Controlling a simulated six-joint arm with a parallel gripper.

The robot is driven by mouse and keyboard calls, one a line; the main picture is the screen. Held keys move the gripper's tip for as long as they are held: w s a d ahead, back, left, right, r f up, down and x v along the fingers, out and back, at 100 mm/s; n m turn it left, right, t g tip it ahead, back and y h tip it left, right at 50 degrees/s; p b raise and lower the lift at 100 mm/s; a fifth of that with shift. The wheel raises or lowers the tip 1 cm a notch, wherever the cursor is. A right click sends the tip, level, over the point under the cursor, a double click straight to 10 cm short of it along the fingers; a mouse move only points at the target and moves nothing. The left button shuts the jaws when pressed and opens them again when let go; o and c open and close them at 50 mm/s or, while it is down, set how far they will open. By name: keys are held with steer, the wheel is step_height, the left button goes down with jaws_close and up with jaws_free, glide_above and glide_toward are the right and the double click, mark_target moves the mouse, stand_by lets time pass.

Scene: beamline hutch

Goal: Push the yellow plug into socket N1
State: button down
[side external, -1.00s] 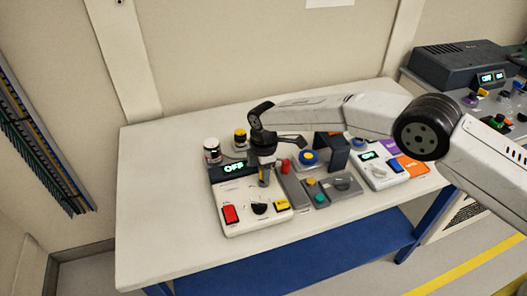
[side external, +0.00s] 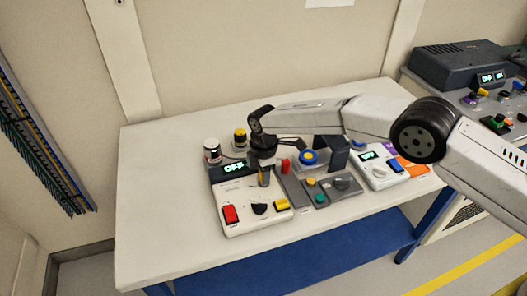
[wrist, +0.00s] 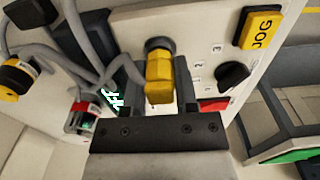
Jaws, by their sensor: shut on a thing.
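The yellow plug (wrist: 160,78) is between the two fingers of my gripper (wrist: 158,92) in the wrist view. My gripper is shut on it. A dark round ring (wrist: 158,45) on the pale panel lies right at the plug's far end; I cannot tell how deep the plug sits in it, and no N1 label is readable. In the side view my gripper (side external: 264,181) points down over the pale control box (side external: 240,220), behind its black knob. The plug is mostly hidden by the fingers there.
Close by are a black knob (wrist: 232,75), a yellow JOG button (wrist: 262,27), a red switch (wrist: 213,104) and a lit display (side external: 234,167). Grey cables (wrist: 95,45) run to the left. More control boxes stand to the right. The table's left part (side external: 160,200) is clear.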

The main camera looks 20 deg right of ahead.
steer(key=shift+f, duration=0.1)
stand_by(0.3)
steer(key=shift+c, duration=1.5)
jaws_free()
steer(key=shift+r, duration=3.9)
